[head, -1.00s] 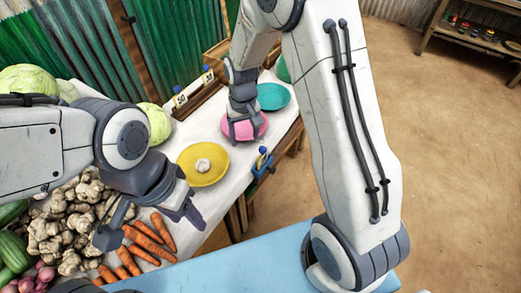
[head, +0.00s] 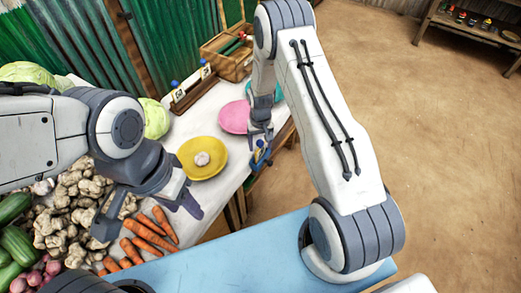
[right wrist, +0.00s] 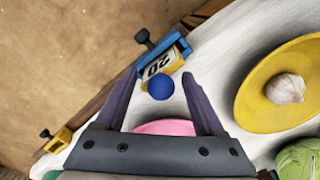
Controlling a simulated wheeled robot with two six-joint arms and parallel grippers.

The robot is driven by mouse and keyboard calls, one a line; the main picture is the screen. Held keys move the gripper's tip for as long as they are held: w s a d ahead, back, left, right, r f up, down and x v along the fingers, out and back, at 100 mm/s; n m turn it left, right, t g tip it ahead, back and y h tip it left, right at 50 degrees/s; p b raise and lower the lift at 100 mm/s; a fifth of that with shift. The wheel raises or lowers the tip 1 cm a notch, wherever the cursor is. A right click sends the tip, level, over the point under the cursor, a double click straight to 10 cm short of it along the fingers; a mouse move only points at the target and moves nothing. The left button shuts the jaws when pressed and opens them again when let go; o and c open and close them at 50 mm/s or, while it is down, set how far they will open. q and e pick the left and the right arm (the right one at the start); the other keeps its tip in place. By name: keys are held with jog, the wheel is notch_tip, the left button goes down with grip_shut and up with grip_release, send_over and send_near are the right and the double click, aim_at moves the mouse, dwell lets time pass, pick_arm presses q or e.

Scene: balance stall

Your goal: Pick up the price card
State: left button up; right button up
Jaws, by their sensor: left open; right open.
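A price card (right wrist: 155,68) marked 20 sits in a blue clamp (right wrist: 165,52) at the table edge in the right wrist view, with a round blue knob (right wrist: 160,88) on its near side. In the head view the price card (head: 258,155) is small and partly hidden by my right gripper (head: 262,138). My right gripper (right wrist: 160,76) is open and empty, its fingers on either side of the blue knob in the picture; I cannot tell whether they touch it. My left gripper (head: 148,215) is open over the carrots.
A yellow plate (head: 222,172) with a garlic bulb (head: 203,159) and a pink plate (head: 234,117) stand close by. Carrots (head: 150,232) and ginger lie at left.

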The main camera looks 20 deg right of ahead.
jog(key=shift+f, duration=0.9)
jog(key=shift+c, duration=0.3)
jog(key=c, duration=1)
grip_shut()
jog(key=shift+r, duration=0.1)
